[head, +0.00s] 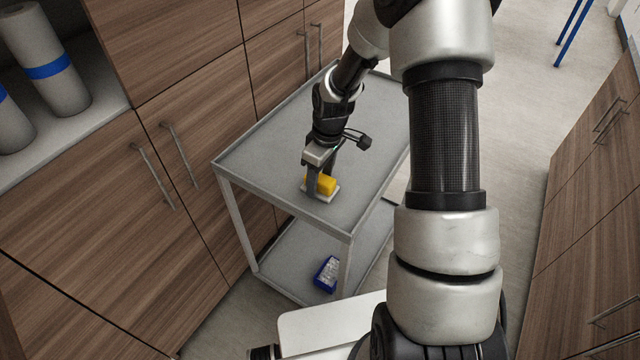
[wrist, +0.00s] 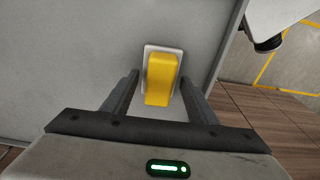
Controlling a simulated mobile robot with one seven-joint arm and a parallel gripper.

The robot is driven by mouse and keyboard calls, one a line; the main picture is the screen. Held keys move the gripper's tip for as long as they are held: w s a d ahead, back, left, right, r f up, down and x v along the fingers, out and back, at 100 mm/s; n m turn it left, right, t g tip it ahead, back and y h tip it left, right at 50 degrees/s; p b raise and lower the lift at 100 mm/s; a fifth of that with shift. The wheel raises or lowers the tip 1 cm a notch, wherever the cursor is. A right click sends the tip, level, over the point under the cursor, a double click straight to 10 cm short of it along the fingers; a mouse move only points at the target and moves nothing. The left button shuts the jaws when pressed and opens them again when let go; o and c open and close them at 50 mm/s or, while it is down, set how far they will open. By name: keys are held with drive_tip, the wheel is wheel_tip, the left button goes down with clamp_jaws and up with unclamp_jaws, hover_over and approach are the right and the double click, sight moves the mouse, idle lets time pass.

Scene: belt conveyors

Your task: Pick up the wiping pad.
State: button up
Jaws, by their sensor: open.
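The wiping pad (head: 326,185) is a yellow block on a pale, thin base, lying on the top of a grey trolley (head: 262,152) near its front edge. In the wrist view the yellow pad (wrist: 161,78) sits between and just beyond my fingers, its pale base showing around its far end. My gripper (head: 318,188) is open and points down at the pad, with a finger on either side of it in the picture. In the wrist view the open gripper (wrist: 160,82) shows nothing held. I cannot tell whether the fingers touch the pad.
A blue and white item (head: 326,273) lies on the trolley's lower shelf. Wooden cabinets (head: 180,130) stand left of the trolley, with pale rolls (head: 45,60) in an open shelf. More cabinets (head: 590,220) stand at right. The trolley top around the pad is clear.

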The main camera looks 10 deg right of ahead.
sight(320, 178)
drive_tip(key=shift+f, duration=0.1)
drive_tip(key=c, duration=0.9)
wheel_tip(320, 178, up, 10)
drive_tip(key=shift+r, duration=0.1)
